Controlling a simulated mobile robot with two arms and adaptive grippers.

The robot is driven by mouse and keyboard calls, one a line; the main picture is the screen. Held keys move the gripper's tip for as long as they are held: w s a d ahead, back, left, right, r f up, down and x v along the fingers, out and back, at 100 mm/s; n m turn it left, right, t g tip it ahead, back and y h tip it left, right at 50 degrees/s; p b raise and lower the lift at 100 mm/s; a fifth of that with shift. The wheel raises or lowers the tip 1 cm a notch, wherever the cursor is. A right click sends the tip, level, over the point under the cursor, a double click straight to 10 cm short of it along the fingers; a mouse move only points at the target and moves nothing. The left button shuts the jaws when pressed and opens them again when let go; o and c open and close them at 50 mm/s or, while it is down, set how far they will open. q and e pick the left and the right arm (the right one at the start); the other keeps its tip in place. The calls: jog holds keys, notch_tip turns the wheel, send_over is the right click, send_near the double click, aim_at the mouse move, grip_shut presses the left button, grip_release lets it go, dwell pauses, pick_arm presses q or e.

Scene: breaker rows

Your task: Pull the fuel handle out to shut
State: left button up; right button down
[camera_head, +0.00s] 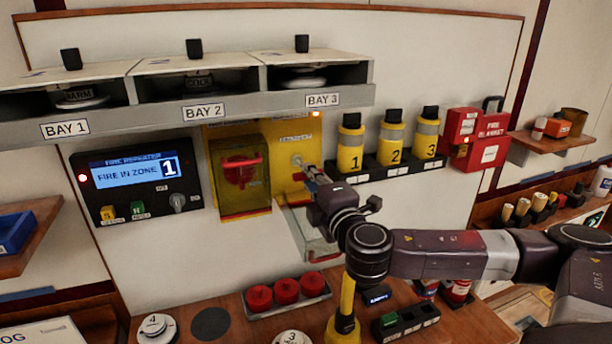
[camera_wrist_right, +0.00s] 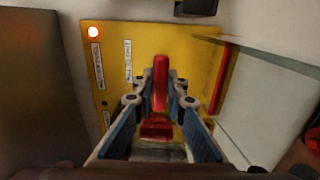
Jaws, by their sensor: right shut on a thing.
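The red fuel handle (camera_wrist_right: 160,78) stands out from a yellow panel (camera_wrist_right: 112,45) in the right wrist view. My right gripper (camera_wrist_right: 161,94) is shut on it, with a finger on each side. In the head view my right gripper (camera_head: 310,176) reaches the right part of the yellow panel (camera_head: 283,140) and mostly hides the handle. A clear cover (camera_head: 316,243) with a red edge hangs open below the gripper. My left gripper is not in view.
A second red handle (camera_head: 241,170) sits behind a closed yellow-tinted cover on the left. A fire repeater (camera_head: 130,178) reads "FIRE IN ZONE 1". Yellow cylinders (camera_head: 351,146) stand in a rack at the right.

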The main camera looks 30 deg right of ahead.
jog(key=shift+a+f, duration=0.1)
jog(key=shift+f, duration=0.05)
jog(key=c, duration=2)
grip_release()
jog(key=shift+o, duration=0.3)
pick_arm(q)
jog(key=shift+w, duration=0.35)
pick_arm(e)
jog(key=v, duration=0.7)
jog(key=shift+s, duration=0.2)
